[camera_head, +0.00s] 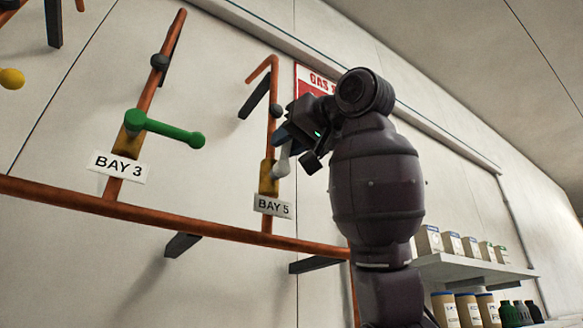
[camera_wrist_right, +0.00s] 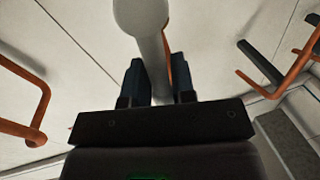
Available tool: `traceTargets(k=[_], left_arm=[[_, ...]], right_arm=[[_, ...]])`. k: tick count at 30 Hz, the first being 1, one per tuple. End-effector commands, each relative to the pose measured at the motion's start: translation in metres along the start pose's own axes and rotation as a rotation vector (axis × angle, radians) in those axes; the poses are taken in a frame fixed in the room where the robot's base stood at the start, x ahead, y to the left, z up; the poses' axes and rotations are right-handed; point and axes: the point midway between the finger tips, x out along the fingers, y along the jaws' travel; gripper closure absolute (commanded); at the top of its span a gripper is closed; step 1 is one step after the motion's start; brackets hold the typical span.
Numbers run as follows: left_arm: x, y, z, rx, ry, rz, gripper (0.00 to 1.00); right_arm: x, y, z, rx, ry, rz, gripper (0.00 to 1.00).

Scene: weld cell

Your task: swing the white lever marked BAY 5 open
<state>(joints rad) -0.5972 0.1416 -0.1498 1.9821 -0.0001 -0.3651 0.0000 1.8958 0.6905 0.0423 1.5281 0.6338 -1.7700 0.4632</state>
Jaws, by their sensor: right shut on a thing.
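The white lever (camera_head: 282,167) sits on a brass valve body (camera_head: 268,178) on the copper pipe, just above the BAY 5 label (camera_head: 272,207). My right gripper (camera_head: 288,140) is at the lever's upper part and hides some of it in the head view. In the right wrist view the lever (camera_wrist_right: 152,48) runs down from a round end at the top to between the two dark fingers (camera_wrist_right: 158,85). The right gripper is shut on the lever. My left gripper is in neither view.
A green lever (camera_head: 165,129) sticks out sideways above the BAY 3 label (camera_head: 119,167). A copper pipe (camera_head: 170,217) runs across below. A red and white sign (camera_head: 313,80) is partly behind my right arm. Shelves at right hold boxes (camera_head: 452,243) and jars.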

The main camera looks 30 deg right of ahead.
Motion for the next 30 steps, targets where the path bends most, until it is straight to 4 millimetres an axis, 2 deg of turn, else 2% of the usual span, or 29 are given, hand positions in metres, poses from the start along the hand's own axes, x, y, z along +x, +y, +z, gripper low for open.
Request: traceTargets(k=[9,27,28,30], left_arm=[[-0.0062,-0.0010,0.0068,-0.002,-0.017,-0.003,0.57],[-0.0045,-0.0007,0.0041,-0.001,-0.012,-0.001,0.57],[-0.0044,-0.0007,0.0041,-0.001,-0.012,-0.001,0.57],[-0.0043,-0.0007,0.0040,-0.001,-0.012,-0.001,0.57]], right_arm=[[0.0015,-0.0086,-0.0006,-0.134,-0.025,-0.001,1.00],[0.0017,-0.0108,0.0002,-0.168,-0.032,-0.002,1.00],[0.0017,-0.0108,0.0002,-0.168,-0.032,-0.002,0.72],[0.0018,-0.0108,0.0003,-0.167,-0.032,-0.001,0.61]])
